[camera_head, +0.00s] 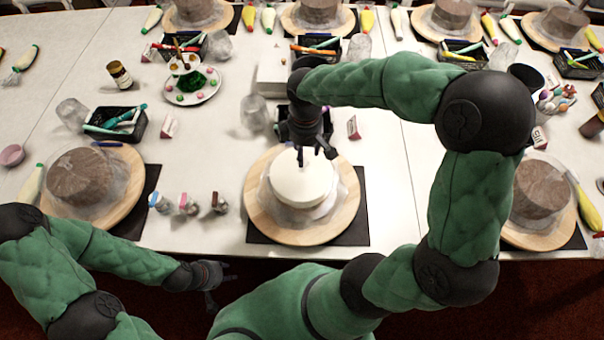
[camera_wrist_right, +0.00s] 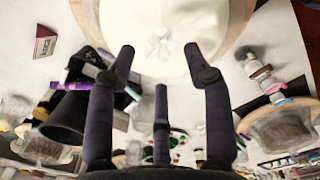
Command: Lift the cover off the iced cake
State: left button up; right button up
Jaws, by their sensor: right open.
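The round white iced cake (camera_head: 300,188) stands on a wooden turntable (camera_head: 262,222) at the front middle of the table. A pale, creased, see-through layer spreads around its base. In the right wrist view its white top (camera_wrist_right: 165,22) has a small puckered bump in the middle. I cannot make out where the cover ends and the icing begins. My right gripper (camera_head: 315,154) is open and empty, pointing down over the cake's far part. In the wrist view its fingers (camera_wrist_right: 160,55) are spread. My left gripper (camera_head: 218,285) is open and empty, below the table's front edge.
Several small bottles (camera_head: 188,204) stand left of the turntable. A small labelled card (camera_head: 353,128) and a clear cup (camera_head: 254,110) stand behind it. Brown cakes on turntables flank it, one at the left (camera_head: 78,177), one at the right (camera_head: 541,190).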

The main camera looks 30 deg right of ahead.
aim_at(302, 177)
notch_tip(302, 177, down, 2)
jog(key=shift+w+f, duration=0.1)
jog(key=shift+f, duration=0.05)
jog(key=f, duration=0.1)
jog(key=f+b, duration=0.1)
jog(key=f, duration=0.1)
jog(key=f+b, duration=0.1)
jog(key=f, duration=0.1)
jog(key=shift+w+a, duration=0.15)
jog(key=shift+a, duration=0.15)
grip_shut()
